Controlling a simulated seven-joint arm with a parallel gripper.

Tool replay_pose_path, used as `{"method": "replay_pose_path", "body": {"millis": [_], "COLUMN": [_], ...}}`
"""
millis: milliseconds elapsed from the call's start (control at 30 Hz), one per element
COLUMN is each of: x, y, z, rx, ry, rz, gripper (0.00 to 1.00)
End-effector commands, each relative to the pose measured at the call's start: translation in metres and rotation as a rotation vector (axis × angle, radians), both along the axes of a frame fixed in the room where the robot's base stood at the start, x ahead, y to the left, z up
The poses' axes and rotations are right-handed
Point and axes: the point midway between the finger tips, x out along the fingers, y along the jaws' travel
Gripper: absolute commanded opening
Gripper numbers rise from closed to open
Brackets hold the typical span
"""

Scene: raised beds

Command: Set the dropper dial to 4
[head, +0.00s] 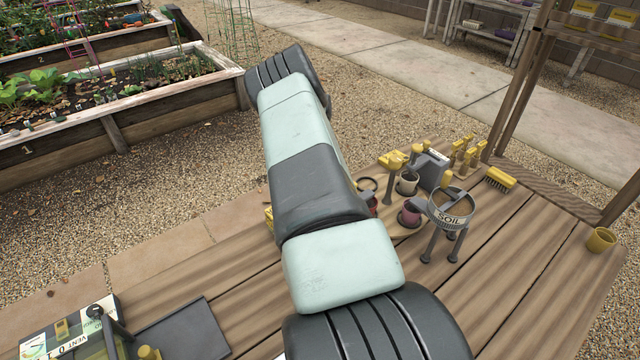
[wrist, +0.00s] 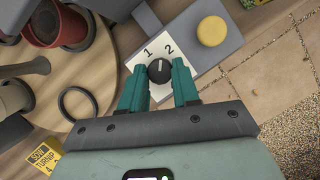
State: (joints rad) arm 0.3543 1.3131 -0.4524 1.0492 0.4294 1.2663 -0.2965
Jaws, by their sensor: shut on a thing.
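The dropper dial (wrist: 159,71) is a small round black knob on a white plate (wrist: 189,39) in the wrist view. The printed numbers 1 and 2 show beyond the knob; any other numbers are hidden by my fingers or too unclear to read. A light mark shows on the knob, but its exact setting cannot be told. My gripper (wrist: 159,82) has its two teal fingers on either side of the knob, shut on it. In the head view my arm hides both gripper and dial.
A yellow round button (wrist: 211,31) sits on the grey housing near the dial. A red pot (wrist: 55,22) and a black ring (wrist: 78,103) lie to the left on a round wooden board. A SOIL container (head: 451,208) stands on the bench, with a vent box (head: 66,340) at lower left.

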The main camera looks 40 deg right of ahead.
Motion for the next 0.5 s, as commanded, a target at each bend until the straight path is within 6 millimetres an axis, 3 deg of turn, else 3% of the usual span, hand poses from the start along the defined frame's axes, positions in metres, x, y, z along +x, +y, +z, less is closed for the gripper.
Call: {"method": "replay_pose_path", "body": {"millis": [500], "x": [-0.0020], "y": [-0.0043], "z": [0.0015], "rx": [-0.001], "ry": [-0.005], "rz": [-0.493], "gripper": [0.00]}}
